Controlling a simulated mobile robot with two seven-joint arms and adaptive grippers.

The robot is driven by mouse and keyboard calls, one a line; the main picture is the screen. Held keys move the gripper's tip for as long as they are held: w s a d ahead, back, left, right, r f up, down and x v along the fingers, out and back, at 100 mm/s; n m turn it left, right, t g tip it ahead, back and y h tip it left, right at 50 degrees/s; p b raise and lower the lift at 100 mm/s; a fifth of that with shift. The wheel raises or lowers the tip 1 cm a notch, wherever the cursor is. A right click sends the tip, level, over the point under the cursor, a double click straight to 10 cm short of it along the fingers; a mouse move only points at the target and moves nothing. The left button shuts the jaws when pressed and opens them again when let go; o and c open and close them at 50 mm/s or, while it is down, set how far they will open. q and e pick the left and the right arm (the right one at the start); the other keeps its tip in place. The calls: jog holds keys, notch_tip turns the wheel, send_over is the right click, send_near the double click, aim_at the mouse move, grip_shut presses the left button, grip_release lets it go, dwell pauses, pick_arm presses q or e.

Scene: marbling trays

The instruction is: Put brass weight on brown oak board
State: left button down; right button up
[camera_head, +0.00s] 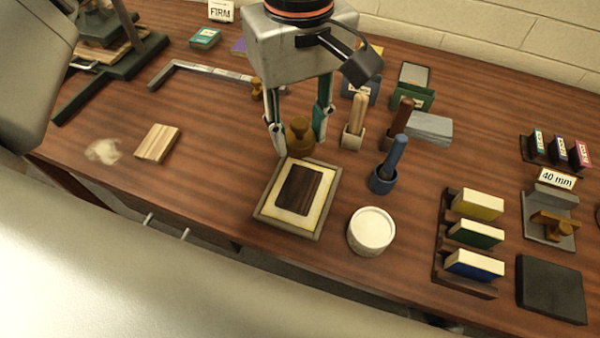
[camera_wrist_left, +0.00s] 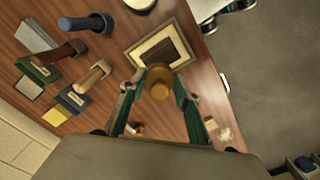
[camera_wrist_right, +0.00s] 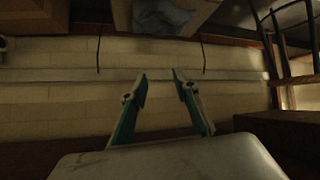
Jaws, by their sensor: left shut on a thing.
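The brass weight (camera_head: 299,134) is a round, knobbed piece between the fingertips of my left gripper (camera_head: 297,128), which is shut on it. In the left wrist view the weight (camera_wrist_left: 158,85) sits between the fingertips of the left gripper (camera_wrist_left: 157,88). A dark brown board (camera_head: 298,190), likely the brown oak board, lies flat on a cream sheet in a grey-rimmed tray (camera_head: 264,213). The weight is just behind this tray; its exact height above the table is unclear. My right gripper (camera_wrist_right: 160,88) is open and empty in its wrist view, away from the table.
A white round tub (camera_head: 371,231) stands right of the tray. Several handled tools, including a blue one (camera_head: 388,167), stand close on the right. A light wood block (camera_head: 157,143) lies left, near a metal square (camera_head: 205,72).

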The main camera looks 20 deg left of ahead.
aim_at(300, 187)
pick_arm(q)
notch_tip(300, 187, down, 12)
jog(key=shift+r+b, duration=0.2)
jog(key=shift+b, duration=0.1)
dwell(0.3)
jog(key=shift+f, duration=0.2)
jog(key=c, duration=1.5)
grip_release()
jog(key=shift+o, duration=0.2)
jog(key=shift+r, duration=0.1)
notch_tip(300, 187, up, 12)
jog(key=shift+r+p, duration=0.15)
jog(key=shift+p, duration=0.15)
